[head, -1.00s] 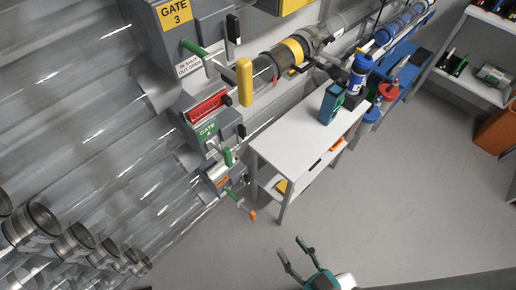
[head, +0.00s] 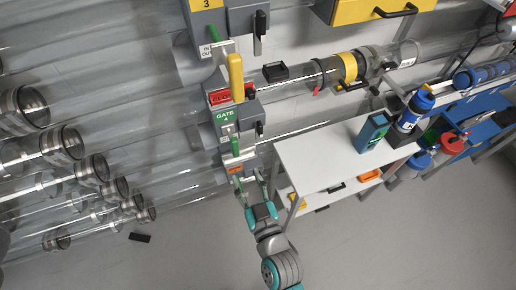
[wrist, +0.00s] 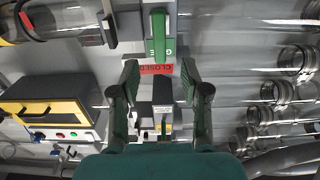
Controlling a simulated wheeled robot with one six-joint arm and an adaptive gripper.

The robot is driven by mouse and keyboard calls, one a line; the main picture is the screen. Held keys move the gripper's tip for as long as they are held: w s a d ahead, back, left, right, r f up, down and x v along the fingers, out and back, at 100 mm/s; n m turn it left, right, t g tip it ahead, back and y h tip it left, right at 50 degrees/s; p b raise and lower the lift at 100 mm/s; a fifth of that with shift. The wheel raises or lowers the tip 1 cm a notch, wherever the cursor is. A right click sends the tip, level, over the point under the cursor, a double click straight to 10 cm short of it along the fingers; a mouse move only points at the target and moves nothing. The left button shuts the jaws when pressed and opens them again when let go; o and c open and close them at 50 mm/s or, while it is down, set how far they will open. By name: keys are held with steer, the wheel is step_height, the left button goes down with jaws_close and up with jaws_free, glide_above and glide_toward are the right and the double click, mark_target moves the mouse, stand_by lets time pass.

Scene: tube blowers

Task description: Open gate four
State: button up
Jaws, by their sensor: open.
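Gate four is a grey box with a green GATE 4 label (head: 225,117) in the head view. A red CLOSED sign (head: 219,97) sits above the label, partly hidden by a yellow handle. A green handle part (head: 236,143) hangs below the label, with a pale end below it. My gripper (head: 248,177) is open and empty, just below this handle and in front of the smaller lower gate. In the wrist view my open fingers (wrist: 160,70) flank the red CLOSED sign (wrist: 155,69), with the green handle (wrist: 158,35) beyond the tips. I see no contact.
The yellow handle (head: 236,77) of gate three projects above gate four. A white table (head: 320,155) with bottles stands close to the right of my gripper. Clear tubes (head: 110,110) fill the left. Grey floor (head: 390,240) is free at the lower right.

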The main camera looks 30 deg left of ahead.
mark_target(236, 151)
steer(key=x, duration=1.1)
jaws_close()
